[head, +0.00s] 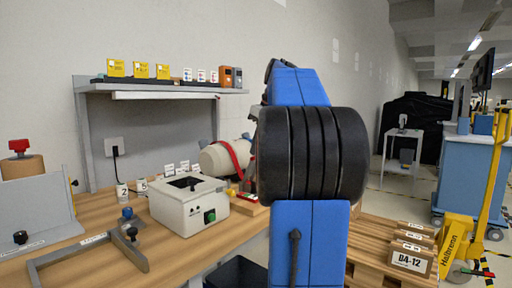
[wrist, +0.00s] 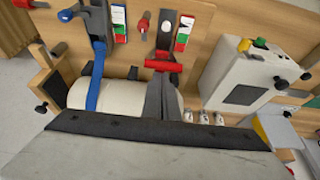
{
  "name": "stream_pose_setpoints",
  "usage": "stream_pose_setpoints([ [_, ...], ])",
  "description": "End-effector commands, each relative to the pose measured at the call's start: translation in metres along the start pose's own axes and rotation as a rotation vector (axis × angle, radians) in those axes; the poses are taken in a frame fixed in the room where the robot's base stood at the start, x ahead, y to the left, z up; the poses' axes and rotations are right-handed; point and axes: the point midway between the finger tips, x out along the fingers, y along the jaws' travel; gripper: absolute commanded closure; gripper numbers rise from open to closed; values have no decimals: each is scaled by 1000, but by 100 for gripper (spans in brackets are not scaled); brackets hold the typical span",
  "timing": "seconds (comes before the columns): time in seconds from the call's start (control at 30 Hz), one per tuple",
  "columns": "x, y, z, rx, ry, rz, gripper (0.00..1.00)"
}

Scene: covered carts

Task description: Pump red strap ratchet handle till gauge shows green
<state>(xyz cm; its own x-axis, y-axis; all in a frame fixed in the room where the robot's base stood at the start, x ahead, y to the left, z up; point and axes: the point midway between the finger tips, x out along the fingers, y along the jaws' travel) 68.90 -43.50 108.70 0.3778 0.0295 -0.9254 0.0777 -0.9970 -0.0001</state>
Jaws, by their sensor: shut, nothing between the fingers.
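A cream drum (wrist: 82,96) lies on its side on a wooden base; it also shows in the head view (head: 213,160), with a red strap (head: 238,158) around it. In the wrist view a red ratchet handle (wrist: 163,65) sits on a dark lever. Beside it on the right is a gauge plate (wrist: 184,32) with red, white and green parts; its reading is too small to tell. My gripper (wrist: 160,80) is shut and empty, its tips close to the red handle; contact is unclear. The red strap is hidden in the wrist view.
A blue strap (wrist: 94,78) and a second gauge plate (wrist: 118,22) stand left of the red handle. A white box with knobs (wrist: 240,75) is at the right. In the head view, my arm hides the bench's right part; a pallet with boxes (head: 410,258) lies beyond.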

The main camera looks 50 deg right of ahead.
Motion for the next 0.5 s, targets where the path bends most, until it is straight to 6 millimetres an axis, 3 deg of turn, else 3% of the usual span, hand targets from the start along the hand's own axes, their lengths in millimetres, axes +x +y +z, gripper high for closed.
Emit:
stream_pose_setpoints([
  [0.5,-2,0,8,2,46,1,100],
])
